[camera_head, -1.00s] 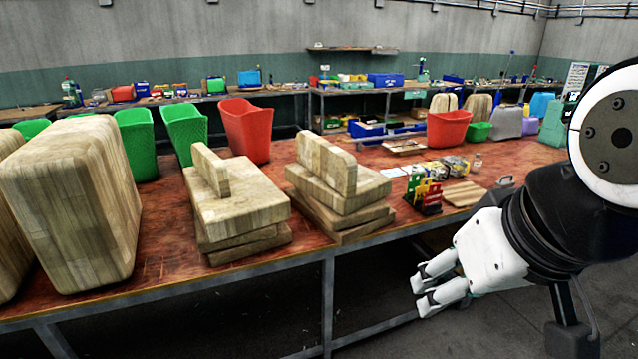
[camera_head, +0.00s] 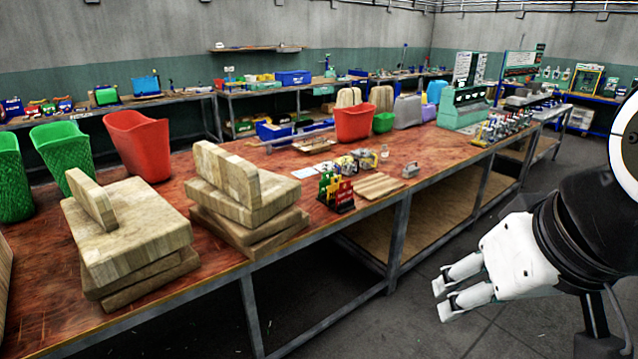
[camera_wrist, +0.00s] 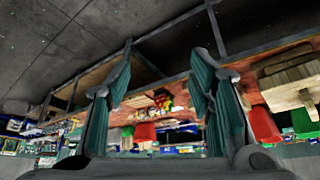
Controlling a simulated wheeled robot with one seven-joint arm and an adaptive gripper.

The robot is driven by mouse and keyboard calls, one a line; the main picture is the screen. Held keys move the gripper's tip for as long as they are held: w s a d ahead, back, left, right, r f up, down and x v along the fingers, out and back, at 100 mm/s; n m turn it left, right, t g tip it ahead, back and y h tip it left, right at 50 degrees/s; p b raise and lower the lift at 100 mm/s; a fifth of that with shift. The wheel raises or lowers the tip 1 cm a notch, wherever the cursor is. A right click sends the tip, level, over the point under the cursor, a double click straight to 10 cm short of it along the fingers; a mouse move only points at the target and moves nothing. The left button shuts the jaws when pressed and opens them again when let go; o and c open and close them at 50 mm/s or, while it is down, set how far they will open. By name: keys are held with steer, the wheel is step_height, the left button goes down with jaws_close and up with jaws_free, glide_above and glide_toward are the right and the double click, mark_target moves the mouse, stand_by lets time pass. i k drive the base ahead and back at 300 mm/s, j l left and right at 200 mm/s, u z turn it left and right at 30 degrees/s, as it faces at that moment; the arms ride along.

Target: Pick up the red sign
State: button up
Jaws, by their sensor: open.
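The red sign (camera_head: 344,193) stands in a small rack with green, yellow and dark signs, near the front edge of the red-brown workbench (camera_head: 400,160). It is at the front right of that group. In the wrist view, upside down, a small yellow and red cluster shows between the fingers, too small to tell the sign apart. My gripper (camera_head: 442,298) is open and empty, off the bench's front edge, right of the sign and lower in the picture. It also shows in the wrist view (camera_wrist: 164,52), with its two fingers spread apart.
A wooden slab (camera_head: 378,186) and a small grey metal piece (camera_head: 411,170) lie right of the signs. Stacked wooden blocks (camera_head: 245,215) stand to the left. A red bin (camera_head: 353,122) stands behind. The bench frame (camera_head: 398,235) borders open floor (camera_head: 400,320).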

mark_target(346, 194)
steer(key=i+u, duration=0.25)
steer(key=i, duration=0.2)
steer(key=i+l+u, duration=0.25)
steer(key=i, duration=0.2)
steer(key=i+l+u, duration=0.1)
steer(key=i+u, duration=0.15)
steer(key=i, duration=0.2)
steer(key=i+l+u, duration=0.25)
steer(key=i, duration=0.2)
